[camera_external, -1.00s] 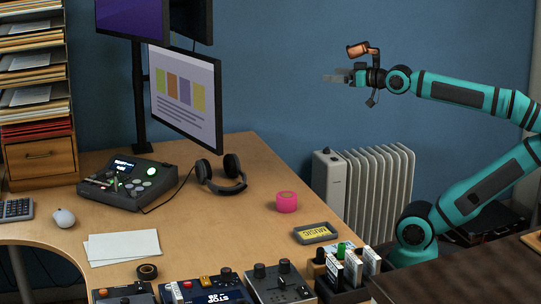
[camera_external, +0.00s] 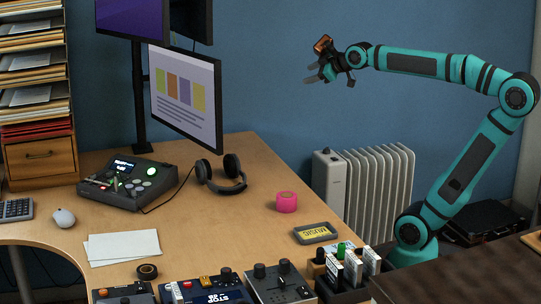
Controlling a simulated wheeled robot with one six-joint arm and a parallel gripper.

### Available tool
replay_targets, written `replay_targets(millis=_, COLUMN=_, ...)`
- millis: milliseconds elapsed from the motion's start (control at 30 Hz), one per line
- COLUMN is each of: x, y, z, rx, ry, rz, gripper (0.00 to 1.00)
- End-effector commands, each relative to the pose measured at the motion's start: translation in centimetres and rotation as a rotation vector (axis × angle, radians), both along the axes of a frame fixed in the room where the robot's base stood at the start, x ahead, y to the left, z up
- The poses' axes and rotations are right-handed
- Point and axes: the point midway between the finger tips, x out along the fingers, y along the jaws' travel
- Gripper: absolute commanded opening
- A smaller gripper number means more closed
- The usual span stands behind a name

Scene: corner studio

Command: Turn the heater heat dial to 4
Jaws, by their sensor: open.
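The heater (camera_external: 378,190) is a white finned radiator standing on the floor against the blue wall, right of the desk. A small dark knob (camera_external: 326,151) sits on top of its left end panel and looks like the heat dial. Its markings and setting are too small to read. My gripper (camera_external: 312,76) is open and empty, in the air above the heater's left end, well apart from it. Its fingers point to the left and slightly down.
The wooden desk (camera_external: 230,215) reaches close to the heater's left side. The monitor (camera_external: 186,97) stands left of my gripper. A dark case (camera_external: 488,220) lies right of the heater.

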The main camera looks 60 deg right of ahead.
Motion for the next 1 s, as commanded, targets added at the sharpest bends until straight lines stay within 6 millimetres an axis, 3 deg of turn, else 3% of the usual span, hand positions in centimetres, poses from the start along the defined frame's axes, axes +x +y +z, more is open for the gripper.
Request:
replay_targets(millis=200, x=4.4, y=-5.5, z=-2.4, rx=-0.169, ry=0.215, rz=0.038, gripper=0.52)
replay_targets(millis=500, x=8.8, y=-13.7, z=-6.5, rx=-0.343, ry=0.507, rz=0.163, gripper=0.52)
replay_targets(millis=733, x=10.9, y=-20.7, z=-10.4, rx=-0.426, ry=0.715, rz=0.307, gripper=0.52)
replay_targets(millis=1000, x=11.8, y=-29.3, z=-15.7, rx=-0.470, ry=0.918, rz=0.529, gripper=0.52)
